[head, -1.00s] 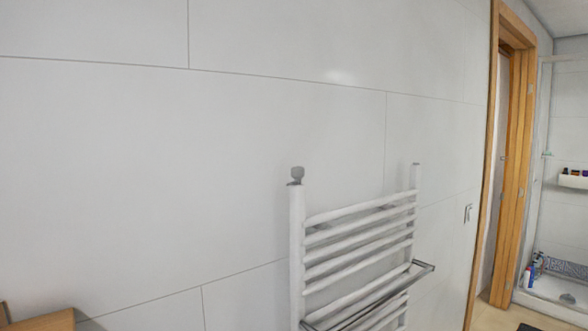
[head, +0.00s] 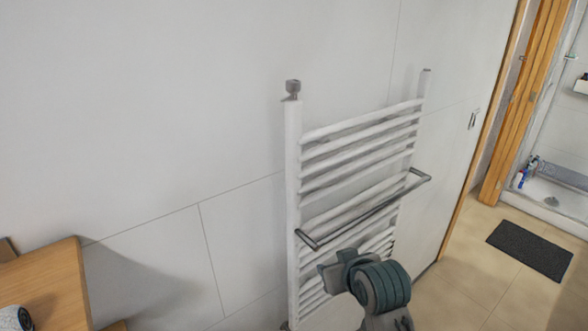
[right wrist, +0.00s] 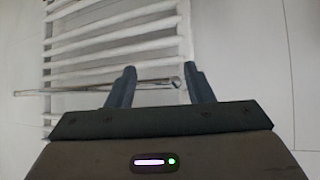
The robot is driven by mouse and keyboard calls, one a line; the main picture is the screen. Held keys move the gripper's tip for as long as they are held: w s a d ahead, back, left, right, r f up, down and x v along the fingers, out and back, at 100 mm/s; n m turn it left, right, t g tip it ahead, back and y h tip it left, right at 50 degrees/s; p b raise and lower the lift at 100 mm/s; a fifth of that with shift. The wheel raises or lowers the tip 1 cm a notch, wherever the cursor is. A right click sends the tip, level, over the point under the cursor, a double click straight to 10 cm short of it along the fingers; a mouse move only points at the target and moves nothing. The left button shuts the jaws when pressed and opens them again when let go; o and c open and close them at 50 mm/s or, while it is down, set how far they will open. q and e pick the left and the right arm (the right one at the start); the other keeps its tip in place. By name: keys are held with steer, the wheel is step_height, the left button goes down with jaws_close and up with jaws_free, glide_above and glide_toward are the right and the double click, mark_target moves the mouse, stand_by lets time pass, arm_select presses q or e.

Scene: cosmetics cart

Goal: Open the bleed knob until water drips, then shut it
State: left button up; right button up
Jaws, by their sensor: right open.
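The bleed knob (head: 293,87) is a small grey knob on top of the left upright of the white towel radiator (head: 293,165). No water shows at it in the head view. My right gripper (right wrist: 160,72) is open and empty in the right wrist view, its two fingers pointing toward the radiator bars. In the head view my right arm's wrist comes in from the bottom, in front of the lower bars and well below the knob. The knob is not visible in the right wrist view. My left gripper is not in view.
A grey towel rail (head: 365,215) sticks out from the radiator and also crosses the right wrist view (right wrist: 60,91). A wooden cabinet top (head: 50,270) stands at lower left. A dark mat (head: 530,249) lies on the floor at right. The wall around the knob is clear.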

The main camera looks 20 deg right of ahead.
steer(key=w+a+r+t, duration=0.1)
steer(key=w+r+t, duration=0.15)
steer(key=r, duration=0.65)
steer(key=w+a+r+t, duration=0.1)
steer(key=w+r+t, duration=0.15)
steer(key=r, duration=0.65)
steer(key=t+y, duration=0.2)
steer(key=t, duration=0.1)
glide_toward(296, 85)
steer(key=w, duration=0.1)
steer(key=shift+n, duration=0.3)
steer(key=w+p, duration=0.1)
steer(key=w, duration=0.2)
steer(key=w+p, duration=0.2)
steer(key=w, duration=0.1)
steer(key=w+a+p, duration=0.1)
steer(key=w, duration=0.2)
steer(key=shift+w+r+p, duration=0.1)
steer(key=shift+w+p, duration=0.3)
steer(key=shift+w, duration=0.35)
steer(key=c, duration=1)
steer(key=shift+o, duration=0.2)
